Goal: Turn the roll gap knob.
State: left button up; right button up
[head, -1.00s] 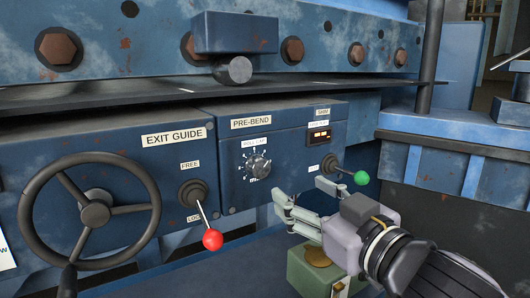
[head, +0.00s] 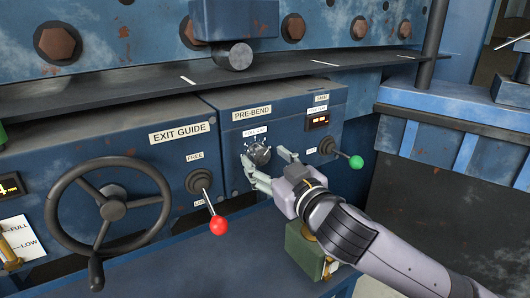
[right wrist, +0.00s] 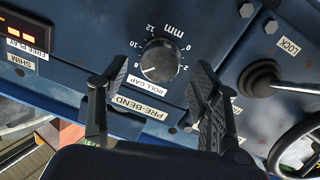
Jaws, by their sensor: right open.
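The roll gap knob (head: 261,154) is a dark, round dial on the blue pre-bend panel (head: 232,128). In the right wrist view the knob (right wrist: 160,61) shows from the front, with a millimetre scale around it and a ROLL GAP label (right wrist: 176,88). My right gripper (head: 268,160) is open in front of the knob. In the right wrist view its fingers (right wrist: 160,80) stand apart on either side of the knob's lower part, with nothing between them. Whether either finger touches the knob cannot be told. My left gripper is out of view.
A green-knobbed lever (head: 355,161) stands right of my right gripper. A red-knobbed lever (head: 218,225) and a black handwheel (head: 113,210) are to the left. A dark ledge (head: 180,95) runs above the panels. A greenish box (head: 303,248) sits below my right gripper.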

jog(key=shift+x, duration=0.8)
jog(key=shift+c, duration=0.2)
jog(key=c, duration=1.1)
jog(key=shift+c, duration=0.2)
jog(key=shift+n, duration=0.3)
jog(key=n+p, duration=0.1)
jog(key=n, duration=0.2)
jog(key=shift+s+n, duration=0.1)
jog(key=shift+n, duration=0.3)
jog(key=shift+f+n+y+p, duration=0.15)
jog(key=shift+n+p, duration=0.2)
jog(key=shift+n, duration=0.75)
jog(key=shift+n+y+p, duration=0.15)
jog(key=shift+n+p, duration=0.15)
jog(key=shift+n, duration=0.8)
